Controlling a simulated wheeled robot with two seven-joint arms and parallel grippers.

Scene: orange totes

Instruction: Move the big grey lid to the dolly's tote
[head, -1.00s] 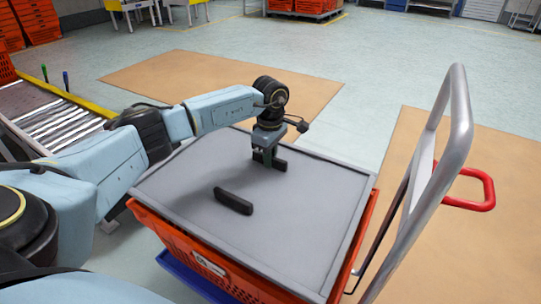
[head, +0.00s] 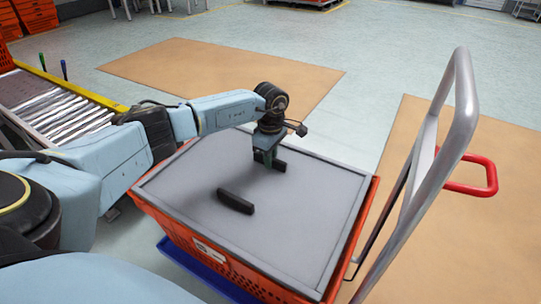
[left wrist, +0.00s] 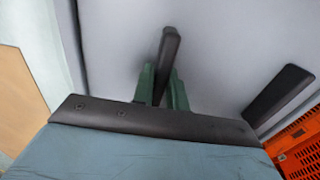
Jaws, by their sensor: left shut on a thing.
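The big grey lid (head: 275,220) lies over the top of the orange tote (head: 190,238), its edges close to the tote's rim. It has two black handles. My left gripper (head: 268,160) is shut on the far handle (head: 279,165). In the left wrist view the green fingers (left wrist: 162,88) stand on either side of that handle (left wrist: 168,55). The near handle (head: 236,201) is free and also shows in the left wrist view (left wrist: 278,95). The tote stands on a blue dolly (head: 195,272), mostly hidden below it. My right gripper is out of view.
A grey push handle (head: 455,130) with a red loop (head: 480,175) rises right of the tote. A roller conveyor (head: 50,110) with a yellow edge is at the left. Brown floor mats (head: 220,72) and open floor lie beyond.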

